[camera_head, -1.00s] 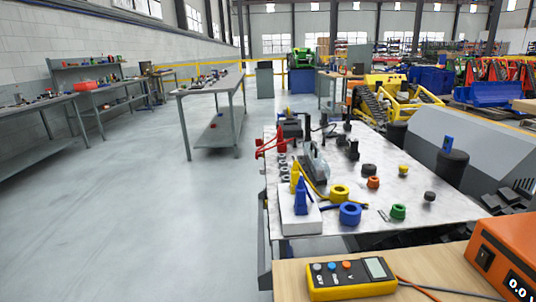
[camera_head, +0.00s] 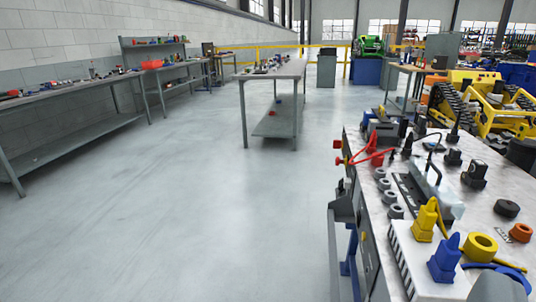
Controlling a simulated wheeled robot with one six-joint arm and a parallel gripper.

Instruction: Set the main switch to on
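A red knob (camera_head: 337,144) and a red-and-yellow piece (camera_head: 339,161) stick out at the left edge of the workbench (camera_head: 489,217) on the right. They are small, and I cannot tell whether either is the main switch or how it is set. The bench's front side panel (camera_head: 367,245) faces left and shows small fittings, seen at a steep angle. My gripper is not in view. A grey rounded shape (camera_head: 497,288) at the bottom right edge is cut off, and I cannot tell what it is.
On the bench are a white block with yellow (camera_head: 425,220) and blue (camera_head: 445,258) tools, a yellow ring (camera_head: 481,246) and red-handled pliers (camera_head: 368,153). A grey table (camera_head: 273,73) stands ahead. Shelved benches (camera_head: 78,138) line the left wall. The floor (camera_head: 190,220) between is clear.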

